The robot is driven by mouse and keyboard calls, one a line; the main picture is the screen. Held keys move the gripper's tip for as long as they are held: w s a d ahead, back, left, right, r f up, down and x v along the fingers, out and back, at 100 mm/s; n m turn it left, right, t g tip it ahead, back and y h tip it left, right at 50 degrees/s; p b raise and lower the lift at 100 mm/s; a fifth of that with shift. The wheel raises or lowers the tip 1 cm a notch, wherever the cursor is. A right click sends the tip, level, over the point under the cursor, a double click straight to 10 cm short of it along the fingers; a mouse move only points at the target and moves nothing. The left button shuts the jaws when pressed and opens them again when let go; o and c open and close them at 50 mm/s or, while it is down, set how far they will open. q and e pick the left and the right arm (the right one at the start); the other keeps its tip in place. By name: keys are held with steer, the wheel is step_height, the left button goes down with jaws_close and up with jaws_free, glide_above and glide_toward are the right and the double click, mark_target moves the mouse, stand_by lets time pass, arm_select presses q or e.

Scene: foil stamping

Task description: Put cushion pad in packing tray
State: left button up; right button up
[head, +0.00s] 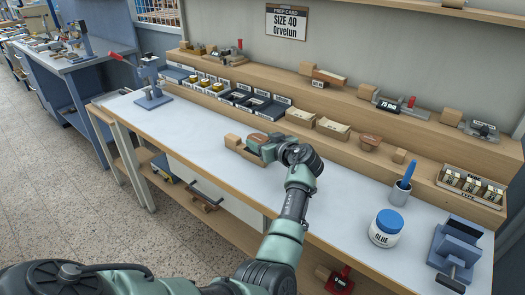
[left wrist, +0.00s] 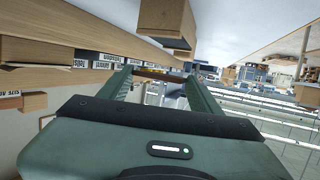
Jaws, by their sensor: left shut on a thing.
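My left gripper (head: 262,143) is low over the middle of the workbench, shut on a small brown pad-like thing, likely the cushion pad. That thing shows as a thin brown strip between the fingertips in the left wrist view (left wrist: 158,75). A light wooden tray-like piece (head: 240,153), perhaps the packing tray, lies on the bench right at the gripper. The gripper and arm cover part of it, and I cannot tell whether the held thing touches it. My right gripper is not in view.
A glue jar (head: 385,228), a cup with a blue-handled tool (head: 397,194) and a blue vise (head: 455,248) stand at the right. A blue press (head: 152,86) stands at the left end. Labelled bins (head: 238,97) line the back. The bench (head: 180,128) left of the gripper is clear.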

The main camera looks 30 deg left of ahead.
arm_select(q)
steer(key=shift+f, duration=2.15)
steer(key=shift+b, duration=0.3)
steer(key=shift+f, duration=0.15)
steer(key=o, duration=1.3)
